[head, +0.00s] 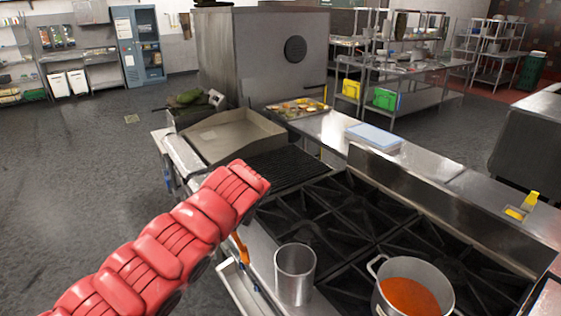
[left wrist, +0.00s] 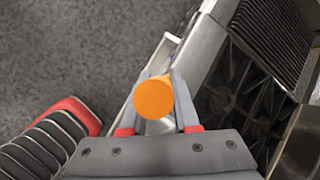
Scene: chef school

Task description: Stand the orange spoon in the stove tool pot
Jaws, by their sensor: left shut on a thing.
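The orange spoon shows in the head view (head: 240,249) as a thin orange piece below the end of my red left arm, just left of the tool pot. In the left wrist view its round orange end (left wrist: 153,98) fills the space between the fingers. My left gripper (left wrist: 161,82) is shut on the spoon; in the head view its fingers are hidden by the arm. The stove tool pot (head: 295,275), a plain metal cylinder, stands upright at the stove's front left edge and looks empty. The spoon is outside it. My right gripper is in neither view.
A pot of orange-red soup (head: 411,295) stands on the black stove grates (head: 345,215), right of the tool pot. A steel griddle (head: 225,137) is behind. A narrow front rail (head: 240,287) runs along the stove edge. The floor at left is clear.

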